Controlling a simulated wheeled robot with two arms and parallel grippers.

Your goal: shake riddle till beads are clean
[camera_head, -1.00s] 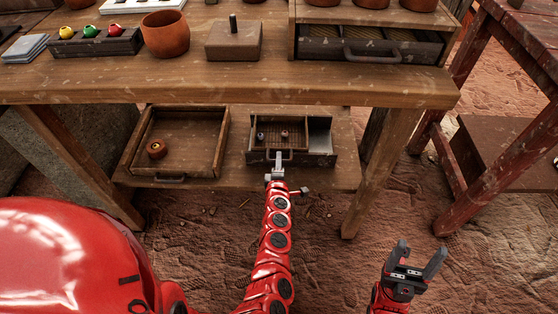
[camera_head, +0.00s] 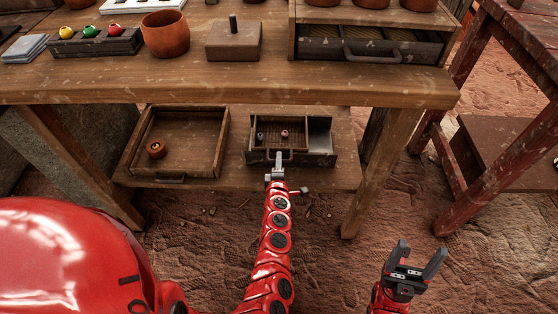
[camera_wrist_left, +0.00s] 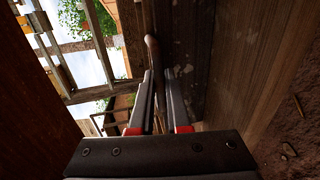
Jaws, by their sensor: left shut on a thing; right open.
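The riddle (camera_head: 268,157) is a dark box with a mesh tray and a front handle, on the low shelf under the table. Two small beads, one bluish-grey (camera_head: 260,137) and one reddish (camera_head: 284,133), lie on its mesh; I cannot tell how clean they are. My left gripper (camera_head: 279,158) is shut on the riddle's front handle. In the left wrist view the handle bar (camera_wrist_left: 152,52) runs between the fingers (camera_wrist_left: 160,100). My right gripper (camera_head: 417,258) is open and empty at the lower right, away from the table.
A wooden tray (camera_head: 214,157) with a small brown round object (camera_head: 156,150) stands left of the riddle on the low shelf (camera_head: 235,178). A table leg (camera_head: 375,175) stands to the right.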

